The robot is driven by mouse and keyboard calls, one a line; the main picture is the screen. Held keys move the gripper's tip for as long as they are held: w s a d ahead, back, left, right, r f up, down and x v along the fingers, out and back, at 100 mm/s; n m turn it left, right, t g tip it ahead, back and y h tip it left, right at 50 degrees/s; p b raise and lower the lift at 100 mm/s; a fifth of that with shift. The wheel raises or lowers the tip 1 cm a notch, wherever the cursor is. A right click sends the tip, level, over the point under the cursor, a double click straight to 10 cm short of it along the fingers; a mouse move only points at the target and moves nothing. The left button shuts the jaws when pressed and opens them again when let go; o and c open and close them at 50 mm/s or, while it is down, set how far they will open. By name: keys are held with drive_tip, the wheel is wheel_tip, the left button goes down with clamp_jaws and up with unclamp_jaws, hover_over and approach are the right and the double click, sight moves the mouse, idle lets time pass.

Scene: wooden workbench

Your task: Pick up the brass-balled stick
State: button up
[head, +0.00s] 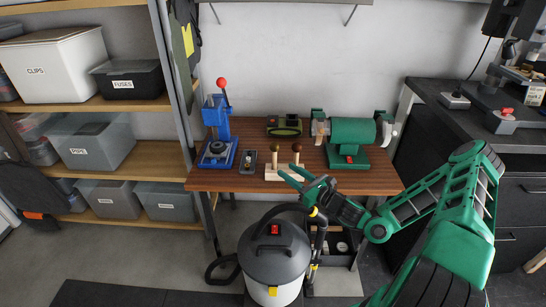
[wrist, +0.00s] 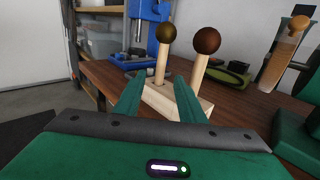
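Two pale wooden sticks with ball tops stand upright in a light wooden block (head: 271,176). The left stick has a dull brass-coloured ball (head: 252,153); in the wrist view this brass ball (wrist: 166,33) tops the left stick. The right stick's ball (head: 296,148) is browner, and this brown ball (wrist: 207,40) shows on the right in the wrist view. My gripper (head: 288,174) is at the bench's front edge, before the block. Its fingers (wrist: 158,90) are apart and empty, with the brass-balled stick seen between them beyond the tips. The fingers partly hide the block (wrist: 157,102).
A blue press (head: 217,135) stands left on the wooden bench (head: 340,186), with a small grey box (head: 248,162) beside the block. A green grinder-like machine (head: 350,135) stands right. A green tray-like item (head: 284,126) lies behind. A vacuum cleaner (head: 272,260) stands on the floor in front.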

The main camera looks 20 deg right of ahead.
sight(276, 162)
drive_tip(key=shift+x, duration=4.3)
drive_tip(key=shift+d+r, duration=0.1)
drive_tip(key=shift+r, duration=0.05)
clamp_jaws()
